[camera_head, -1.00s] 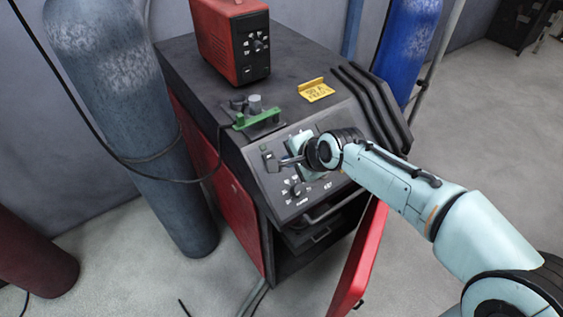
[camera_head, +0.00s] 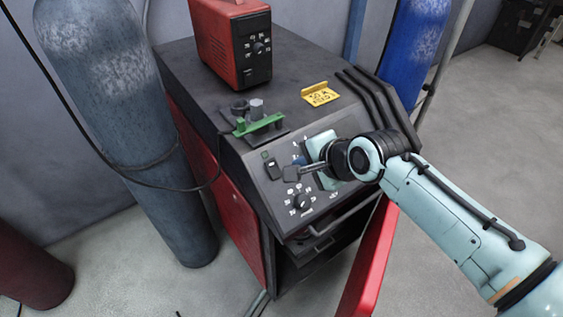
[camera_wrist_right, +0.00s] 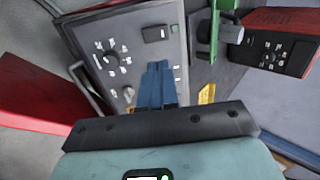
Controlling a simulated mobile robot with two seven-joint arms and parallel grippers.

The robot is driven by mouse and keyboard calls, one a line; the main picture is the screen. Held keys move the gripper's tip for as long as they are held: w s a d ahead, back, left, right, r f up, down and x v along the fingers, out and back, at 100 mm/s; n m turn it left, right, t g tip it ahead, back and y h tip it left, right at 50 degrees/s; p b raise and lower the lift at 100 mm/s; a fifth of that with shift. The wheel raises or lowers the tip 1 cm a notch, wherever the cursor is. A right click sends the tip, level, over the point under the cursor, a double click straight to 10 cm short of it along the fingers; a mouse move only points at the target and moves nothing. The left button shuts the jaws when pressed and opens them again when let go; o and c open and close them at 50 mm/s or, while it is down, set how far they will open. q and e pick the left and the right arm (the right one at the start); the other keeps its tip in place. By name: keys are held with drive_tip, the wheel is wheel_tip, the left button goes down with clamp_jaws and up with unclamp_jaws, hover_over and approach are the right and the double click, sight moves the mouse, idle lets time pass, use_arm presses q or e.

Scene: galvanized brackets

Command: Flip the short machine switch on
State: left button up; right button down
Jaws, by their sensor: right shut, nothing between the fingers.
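The short machine switch is a small black rocker (camera_head: 272,168) on the sloped front panel of the dark machine (camera_head: 188,75). It also shows in the wrist view (camera_wrist_right: 155,33), beside a small green light. I cannot tell surely which way it is set. My right gripper (camera_head: 291,173) is shut and empty, a short way right of the switch and apart from it. In the wrist view its closed fingers (camera_wrist_right: 157,68) point toward the panel, below the switch. My left gripper is not in view.
A dial (camera_head: 302,203) with white marks sits below the switch. A green clamp-like part (camera_head: 260,124), a yellow sign (camera_head: 320,94) and a red box (camera_head: 233,45) are on top. A red door (camera_head: 368,265) hangs open. A gas cylinder (camera_head: 120,130) stands at left.

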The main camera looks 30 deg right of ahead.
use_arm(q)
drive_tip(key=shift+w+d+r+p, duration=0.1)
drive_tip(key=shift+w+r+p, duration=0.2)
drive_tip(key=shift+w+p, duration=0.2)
use_arm(e)
approach(271, 165)
drive_tip(key=x, duration=0.7)
drive_tip(key=shift+d+r, duration=0.1)
drive_tip(key=shift+w+g+p, duration=0.3)
drive_tip(key=shift+g+p, duration=0.2)
drive_tip(key=shift+p, duration=0.1)
drive_tip(key=shift+w, duration=0.1)
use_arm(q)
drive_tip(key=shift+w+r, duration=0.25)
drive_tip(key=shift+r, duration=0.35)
use_arm(e)
drive_tip(key=shift+s, duration=0.2)
